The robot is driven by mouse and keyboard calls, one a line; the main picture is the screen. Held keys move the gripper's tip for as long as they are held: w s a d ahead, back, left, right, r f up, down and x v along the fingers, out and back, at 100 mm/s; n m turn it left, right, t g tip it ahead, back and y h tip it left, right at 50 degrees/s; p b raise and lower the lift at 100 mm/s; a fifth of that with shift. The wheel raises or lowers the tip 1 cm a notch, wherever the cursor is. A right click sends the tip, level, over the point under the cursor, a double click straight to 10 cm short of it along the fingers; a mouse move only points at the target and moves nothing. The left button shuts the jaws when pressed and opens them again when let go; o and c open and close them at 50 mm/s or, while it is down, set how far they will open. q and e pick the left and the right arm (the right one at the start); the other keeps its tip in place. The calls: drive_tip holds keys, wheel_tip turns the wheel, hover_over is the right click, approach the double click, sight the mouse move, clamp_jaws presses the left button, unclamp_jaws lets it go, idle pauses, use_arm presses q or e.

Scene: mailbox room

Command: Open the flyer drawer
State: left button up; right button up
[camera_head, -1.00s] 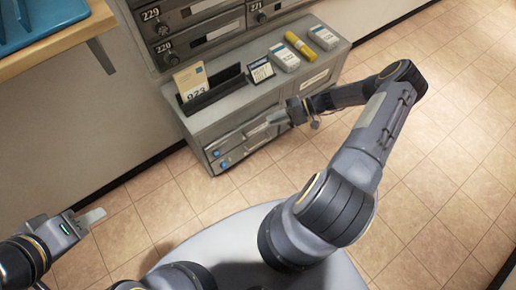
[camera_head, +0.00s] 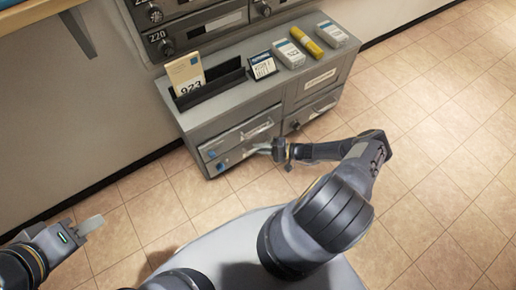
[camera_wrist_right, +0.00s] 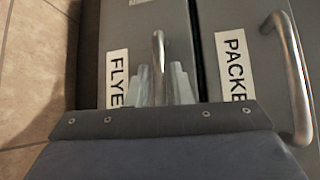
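The flyer drawer front (camera_wrist_right: 122,40), with a cut-off "FLYE" label, fills the middle left of the right wrist view. Its metal handle (camera_wrist_right: 158,55) stands between the two pale fingers of my right gripper (camera_wrist_right: 160,85). The fingers are apart, with narrow gaps beside the handle; no firm grip shows. In the head view my right gripper (camera_head: 264,150) is at the lower left drawer (camera_head: 236,157) of the grey cabinet, which looks closed. My left gripper (camera_head: 88,226) is at the lower left, away from the cabinet; its finger gap cannot be made out.
The drawer above has a "PACKE" label (camera_wrist_right: 236,65) and its own handle (camera_wrist_right: 290,75). On the cabinet top are a card holder (camera_head: 210,86), a small sign (camera_head: 262,65), two boxes and a yellow tube (camera_head: 305,42). Tiled floor (camera_head: 440,120) is clear at right.

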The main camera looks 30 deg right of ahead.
drive_tip(key=shift+w+a, duration=0.3)
drive_tip(key=shift+a, duration=0.1)
drive_tip(key=shift+c, duration=0.4)
clamp_jaws()
use_arm(q)
drive_tip(key=shift+f, duration=0.1)
